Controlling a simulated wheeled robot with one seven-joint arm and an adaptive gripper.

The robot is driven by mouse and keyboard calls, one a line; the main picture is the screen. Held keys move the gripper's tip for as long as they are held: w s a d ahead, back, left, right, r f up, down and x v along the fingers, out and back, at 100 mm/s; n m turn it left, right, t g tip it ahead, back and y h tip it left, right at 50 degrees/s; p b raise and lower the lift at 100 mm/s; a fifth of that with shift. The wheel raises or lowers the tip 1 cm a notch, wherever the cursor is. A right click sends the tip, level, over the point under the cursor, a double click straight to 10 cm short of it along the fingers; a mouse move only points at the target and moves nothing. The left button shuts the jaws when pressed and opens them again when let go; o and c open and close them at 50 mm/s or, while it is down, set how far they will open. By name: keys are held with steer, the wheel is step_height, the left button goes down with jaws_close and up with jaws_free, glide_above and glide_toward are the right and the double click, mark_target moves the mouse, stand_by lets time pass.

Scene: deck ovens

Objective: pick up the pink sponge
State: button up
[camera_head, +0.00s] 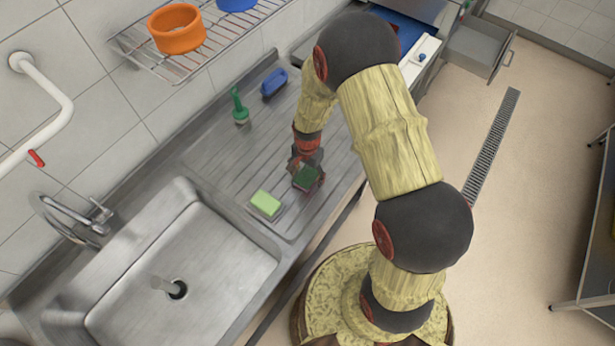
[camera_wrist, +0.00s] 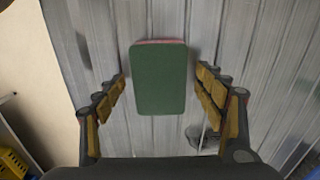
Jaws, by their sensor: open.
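The pink sponge (camera_wrist: 159,80) has a dark green top face, with a thin pink edge showing at its far end in the wrist view. It lies on the ribbed steel drainboard; in the head view it shows as a dark green block (camera_head: 307,178) beside my gripper (camera_head: 305,164). My gripper is open over it, one finger to each side in the wrist view, with a gap between sponge and fingers. I cannot tell how far the fingertips are above the board. My gripper partly hides the sponge in the head view.
A light green sponge (camera_head: 266,204) lies nearby, towards the sink (camera_head: 200,275). A green brush (camera_head: 239,108) and a blue brush (camera_head: 274,83) are at the wall side. A wire shelf (camera_head: 187,62) holds an orange bowl (camera_head: 177,29). The drainboard between them is clear.

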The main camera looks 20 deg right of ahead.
steer(key=shift+c, duration=0.8)
steer(key=c, duration=0.6)
steer(key=shift+r, duration=0.15)
steer(key=shift+r, duration=0.65)
steer(key=s+a+r, duration=0.6)
steer(key=a+r, duration=0.1)
steer(key=s+a+r, duration=0.3)
steer(key=r, duration=0.1)
steer(key=shift+s+a+r, duration=0.1)
steer(key=shift+a+r, duration=0.15)
steer(key=shift+a, duration=0.05)
